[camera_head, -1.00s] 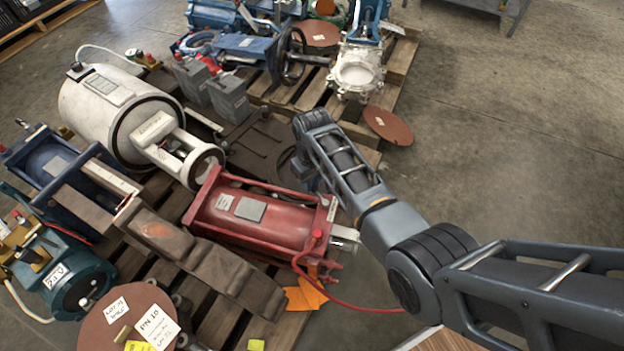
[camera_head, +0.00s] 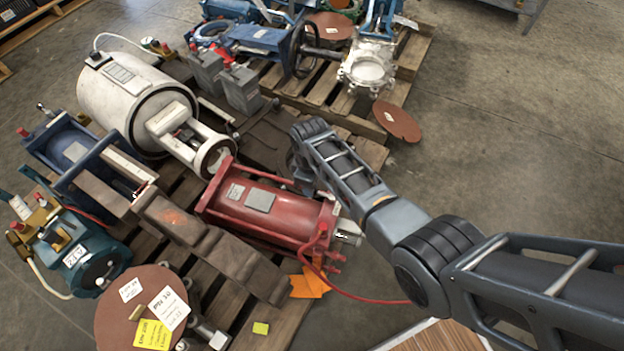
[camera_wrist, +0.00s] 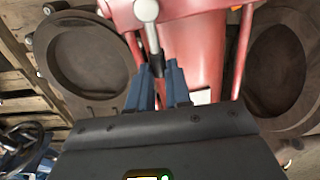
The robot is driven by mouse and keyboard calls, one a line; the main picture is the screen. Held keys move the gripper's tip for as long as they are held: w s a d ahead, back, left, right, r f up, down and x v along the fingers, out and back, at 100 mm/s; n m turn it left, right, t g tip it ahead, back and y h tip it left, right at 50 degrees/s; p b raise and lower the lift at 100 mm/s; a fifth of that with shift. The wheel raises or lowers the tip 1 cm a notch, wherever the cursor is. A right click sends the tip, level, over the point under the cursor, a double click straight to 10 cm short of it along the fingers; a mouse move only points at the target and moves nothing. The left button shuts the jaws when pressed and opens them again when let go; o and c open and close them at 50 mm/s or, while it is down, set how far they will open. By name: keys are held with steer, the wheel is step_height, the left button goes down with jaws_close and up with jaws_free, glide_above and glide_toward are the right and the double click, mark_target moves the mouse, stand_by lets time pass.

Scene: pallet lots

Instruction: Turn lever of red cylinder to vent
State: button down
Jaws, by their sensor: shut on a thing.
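The red cylinder (camera_head: 262,212) lies on a wooden pallet in the middle of the head view; its red body also fills the upper middle of the wrist view (camera_wrist: 196,48). In the wrist view its lever (camera_wrist: 152,38) is a thin metal rod running from a round grey pivot to a dark tip. My gripper (camera_wrist: 158,82) has its blue fingers on either side of that dark tip, shut on it. In the head view my arm reaches over the far right side of the cylinder, and its links mostly hide the fingers and lever.
A white cylinder (camera_head: 138,105) and blue units (camera_head: 75,152) crowd the pallet on the left. A rusty bar (camera_head: 205,240) lies along the red cylinder's near side. A red hose (camera_head: 360,296) runs from its right end. Concrete floor (camera_head: 510,150) is open on the right.

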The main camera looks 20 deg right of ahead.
steer(key=shift+s+a+n, duration=0.1)
steer(key=shift+s+n, duration=0.05)
steer(key=shift+n, duration=0.15)
steer(key=c, duration=1.1)
jaws_free()
steer(key=shift+o, duration=0.2)
step_height(320, 180, up, 8)
steer(key=p, duration=0.3)
steer(key=shift+f, duration=0.1)
